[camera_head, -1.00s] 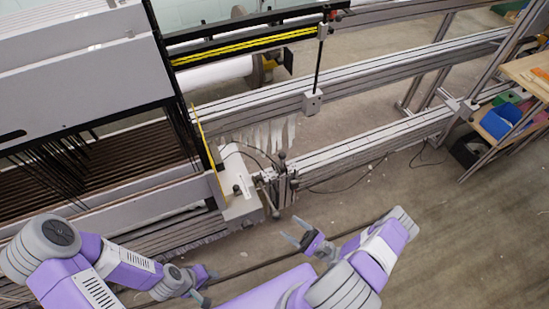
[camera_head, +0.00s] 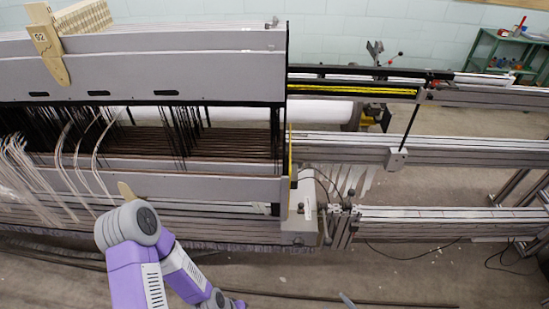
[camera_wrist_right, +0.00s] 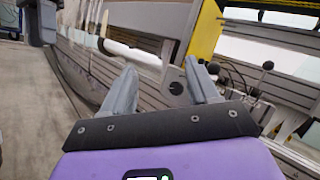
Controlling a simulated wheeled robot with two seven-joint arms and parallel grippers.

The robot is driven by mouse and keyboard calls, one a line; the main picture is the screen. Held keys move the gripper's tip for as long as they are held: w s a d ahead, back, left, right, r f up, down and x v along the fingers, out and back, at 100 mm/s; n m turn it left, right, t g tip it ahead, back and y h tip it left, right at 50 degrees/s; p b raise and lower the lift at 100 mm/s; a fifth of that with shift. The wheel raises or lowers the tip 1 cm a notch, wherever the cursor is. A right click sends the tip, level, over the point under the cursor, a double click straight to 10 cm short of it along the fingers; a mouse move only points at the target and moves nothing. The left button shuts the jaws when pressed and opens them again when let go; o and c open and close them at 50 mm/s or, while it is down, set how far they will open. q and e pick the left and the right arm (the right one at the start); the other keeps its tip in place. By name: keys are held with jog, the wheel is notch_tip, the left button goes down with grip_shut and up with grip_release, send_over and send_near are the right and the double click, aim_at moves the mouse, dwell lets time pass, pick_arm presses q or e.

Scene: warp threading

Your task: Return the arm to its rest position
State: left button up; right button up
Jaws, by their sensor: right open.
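My right gripper (camera_wrist_right: 160,68) shows in the right wrist view with its two grey fingers apart and nothing between them. In the head view only a grey fingertip of my right gripper (camera_head: 347,299) shows at the bottom edge; the right arm is out of view. My left arm (camera_head: 150,265) comes in at the lower left, in front of the loom. Only a small part of my left gripper (camera_head: 238,303) shows at the bottom edge, too little to tell its jaws. The loom (camera_head: 190,75) has grey panels and dark warp threads.
White threads (camera_head: 85,150) hang at the loom's left. A tan tag (camera_head: 46,45) marked 92 is on the top panel. Grey rails (camera_head: 430,219) run to the right. A green shelf (camera_head: 500,50) stands at the back right. Bare floor (camera_head: 420,280) lies in front.

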jog(key=s+a+n+g+h+p, duration=0.2)
jog(key=s+a+n+g, duration=0.2)
jog(key=a+n+g, duration=0.45)
jog(key=s+a+n+g+h+p, duration=0.1)
jog(key=s+a+n+g+h, duration=0.3)
jog(key=g, duration=0.8)
pick_arm(q)
jog(key=r+p, duration=0.1)
jog(key=r, duration=0.1)
jog(key=w+r+p, duration=0.1)
jog(key=r, duration=0.2)
jog(key=shift+w+r+p, duration=0.15)
jog(key=shift+r+p, duration=0.15)
pick_arm(e)
jog(key=w+d+r+n+t+h, duration=0.1)
jog(key=w+r+n+t+h, duration=0.4)
jog(key=n, duration=0.1)
jog(key=shift+w+d+r, duration=0.3)
jog(key=shift+w+d, duration=0.05)
